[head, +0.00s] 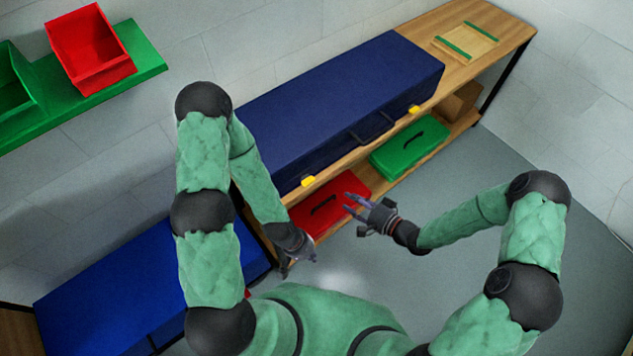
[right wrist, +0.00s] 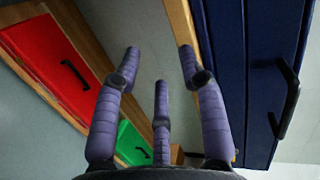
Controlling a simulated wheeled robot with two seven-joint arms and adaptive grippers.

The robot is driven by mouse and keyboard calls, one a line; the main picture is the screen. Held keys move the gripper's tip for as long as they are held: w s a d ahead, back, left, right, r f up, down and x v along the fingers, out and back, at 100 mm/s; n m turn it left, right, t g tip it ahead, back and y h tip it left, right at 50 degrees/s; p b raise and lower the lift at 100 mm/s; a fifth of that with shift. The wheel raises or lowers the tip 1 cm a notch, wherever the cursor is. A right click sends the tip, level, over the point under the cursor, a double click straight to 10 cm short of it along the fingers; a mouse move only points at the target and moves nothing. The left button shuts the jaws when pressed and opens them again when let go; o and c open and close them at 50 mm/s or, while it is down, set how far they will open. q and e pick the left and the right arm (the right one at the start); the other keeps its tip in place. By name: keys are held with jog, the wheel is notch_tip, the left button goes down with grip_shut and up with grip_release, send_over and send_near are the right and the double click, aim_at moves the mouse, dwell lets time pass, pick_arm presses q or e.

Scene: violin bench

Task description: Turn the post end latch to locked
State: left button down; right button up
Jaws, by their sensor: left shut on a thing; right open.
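The long navy case (head: 340,105) lies closed on the wooden bench, its black handle on the front. Two yellow latches sit on its front edge: the near-left latch (head: 308,181) and the far-right latch (head: 414,109). I cannot tell which is the post end latch, or how either is turned. My right gripper (head: 357,203) is open and empty, in front of the bench and apart from the near-left latch. Its three fingers show spread in the right wrist view (right wrist: 160,75), beside the navy case (right wrist: 245,60). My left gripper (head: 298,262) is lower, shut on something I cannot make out.
A red case (head: 325,208) and a green case (head: 410,146) lie on the lower shelf with a cardboard box (head: 460,101). A bright blue case (head: 150,285) is at lower left. Red and green bins (head: 90,50) stand on a wall shelf. The grey floor at right is clear.

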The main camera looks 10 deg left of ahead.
aim_at(308, 181)
notch_tip(308, 181, up, 5)
jog(key=s+a+g+y, duration=0.2)
jog(key=s+g+y, duration=0.1)
jog(key=y, duration=0.1)
jog(key=shift+n, duration=0.4)
jog(key=x, duration=0.5)
jog(key=b+x, duration=0.1)
jog(key=x, duration=0.4)
jog(key=shift+w+a, duration=0.35)
grip_shut()
